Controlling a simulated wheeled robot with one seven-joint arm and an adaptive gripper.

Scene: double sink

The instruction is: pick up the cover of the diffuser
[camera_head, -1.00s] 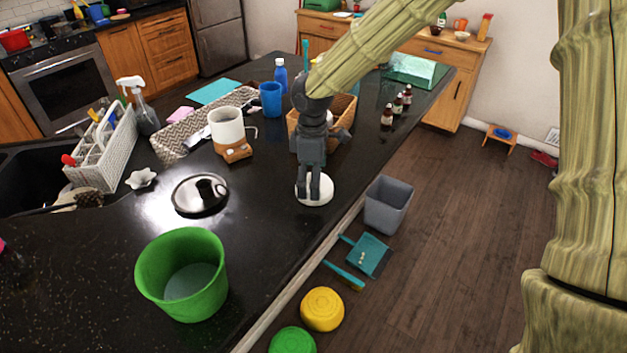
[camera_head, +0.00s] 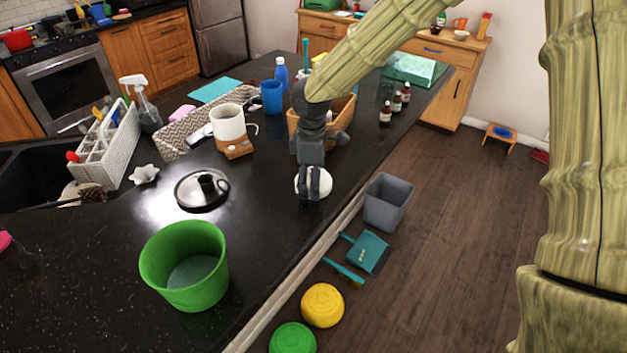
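A small round white piece (camera_head: 326,184), which looks like the diffuser's cover, is at the counter's right edge, directly at my gripper. My gripper (camera_head: 312,193) points down over it, and its dark fingers hide the middle of the piece. White shows beside and between the fingers; whether they touch or grip it cannot be told. A white cup-shaped body on a wooden base (camera_head: 234,148), possibly the diffuser, stands upright farther back to the left.
A dark round lid (camera_head: 202,188) and a green bucket (camera_head: 185,272) are on the counter to the left. A wicker basket (camera_head: 345,115) stands behind my gripper. A grey bin (camera_head: 387,202) and teal dustpan (camera_head: 366,251) are on the floor at right.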

